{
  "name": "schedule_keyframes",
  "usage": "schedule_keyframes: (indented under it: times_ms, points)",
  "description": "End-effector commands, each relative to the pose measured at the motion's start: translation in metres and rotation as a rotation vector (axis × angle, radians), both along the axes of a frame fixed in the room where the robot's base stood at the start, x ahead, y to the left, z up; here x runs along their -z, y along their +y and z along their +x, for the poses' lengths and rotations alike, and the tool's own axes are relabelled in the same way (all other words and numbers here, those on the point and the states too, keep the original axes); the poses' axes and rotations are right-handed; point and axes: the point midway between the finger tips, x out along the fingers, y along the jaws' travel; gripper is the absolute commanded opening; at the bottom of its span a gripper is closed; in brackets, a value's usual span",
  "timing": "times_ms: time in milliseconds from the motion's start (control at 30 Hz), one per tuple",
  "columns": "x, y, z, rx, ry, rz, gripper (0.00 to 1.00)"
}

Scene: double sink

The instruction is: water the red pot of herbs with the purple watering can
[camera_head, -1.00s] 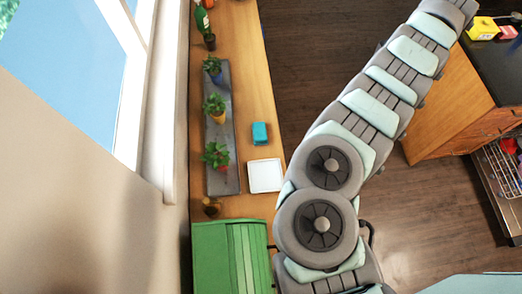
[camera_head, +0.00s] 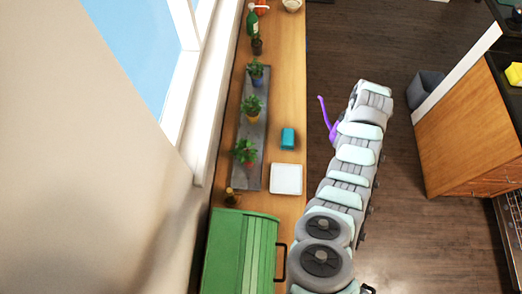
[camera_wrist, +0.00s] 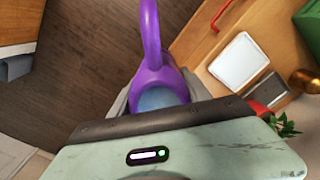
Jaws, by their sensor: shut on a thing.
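The purple watering can (camera_head: 331,122) is in the air over the floor, to the right of the counter in the head view, with its thin spout up and to the left. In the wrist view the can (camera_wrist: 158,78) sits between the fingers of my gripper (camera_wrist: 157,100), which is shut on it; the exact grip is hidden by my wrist. A blue surface shows inside the can. The red pot (camera_head: 249,164) stands under its green herbs on the grey tray (camera_head: 251,182), nearest the green box. In the wrist view the red pot (camera_wrist: 262,109) is partly hidden at the lower right.
A yellow pot (camera_head: 252,116) and a blue pot (camera_head: 257,81) share the tray. A white square dish (camera_head: 286,179), a blue-green block (camera_head: 288,138) and a green box (camera_head: 241,252) are on the wooden counter. Bottles stand at its far end. Open floor lies right of the counter.

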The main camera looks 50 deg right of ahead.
Motion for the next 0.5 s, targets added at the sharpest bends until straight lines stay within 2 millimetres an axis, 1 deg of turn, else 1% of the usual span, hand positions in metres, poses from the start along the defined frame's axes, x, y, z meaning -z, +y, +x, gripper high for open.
schedule_keyframes:
  times_ms: [33,67,200,267,400,500]
  points:
    - [0.01,0.015,0.006,-0.053,0.004,0.002,0.0]
    - [0.017,0.023,0.01,-0.083,0.005,0.002,0.0]
    - [0.046,0.067,0.031,-0.227,0.003,0.002,0.0]
    - [0.058,0.088,0.036,-0.283,0.003,0.004,0.0]
    - [0.079,0.133,0.052,-0.4,0.0,0.002,0.0]
    - [0.09,0.158,0.057,-0.458,0.001,0.0,0.0]
